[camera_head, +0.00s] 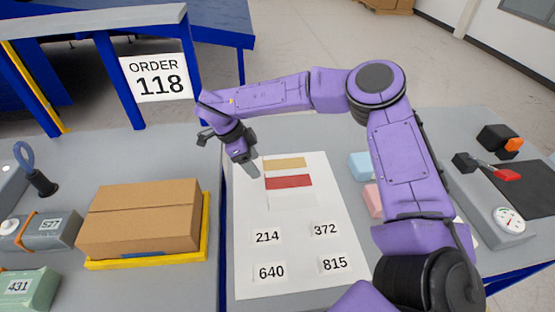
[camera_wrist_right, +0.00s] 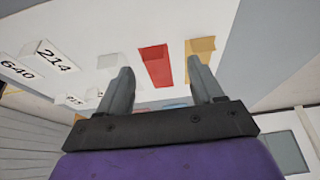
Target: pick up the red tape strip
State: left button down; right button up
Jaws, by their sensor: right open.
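The red tape strip (camera_head: 288,182) lies flat on a white sheet (camera_head: 255,210), just below a tan strip (camera_head: 284,163) in the head view. My right gripper (camera_head: 250,168) is above the sheet's upper left edge, left of the red strip. In the right wrist view the red strip (camera_wrist_right: 156,66) shows beyond and between the two spread fingers of the right gripper (camera_wrist_right: 160,85), with the tan strip (camera_wrist_right: 200,47) to its right. The right gripper is open and holds nothing. My left gripper does not show.
Cards numbered 214 (camera_head: 267,236), 372 (camera_head: 325,229), 640 (camera_head: 271,271) and 815 (camera_head: 335,264) lie lower on the sheet. A cardboard box (camera_head: 140,218) on a yellow tray (camera_head: 205,225) is left. A foam press with a gauge (camera_head: 508,219) stands right.

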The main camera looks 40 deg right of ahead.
aim_at(264, 184)
jog(key=s, duration=0.2)
jog(key=s+d+p, duration=0.1)
jog(key=shift+s+f, duration=0.15)
jog(key=shift+f, duration=0.2)
jog(key=shift+s+d+f+p, duration=0.15)
jog(key=shift+s+f+p, duration=0.2)
jog(key=shift+f+p, duration=0.35)
jog(key=f, duration=0.1)
jog(key=w+f, duration=0.1)
jog(key=f, duration=0.1)
jog(key=shift+w+d+f, duration=0.1)
jog(key=shift+w+d, duration=0.2)
jog(key=shift+w+f, duration=0.25)
jog(key=shift+f, duration=0.05)
jog(key=shift+s+r, duration=0.3)
jog(key=shift+s, duration=0.05)
jog(key=shift+c, duration=1.2)
jog(key=shift+s+r, duration=0.1)
jog(key=shift+s, duration=0.1)
jog(key=c, duration=0.8)
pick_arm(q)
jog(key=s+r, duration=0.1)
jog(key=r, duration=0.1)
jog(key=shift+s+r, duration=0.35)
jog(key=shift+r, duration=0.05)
pick_arm(e)
jog(key=shift+w, duration=0.15)
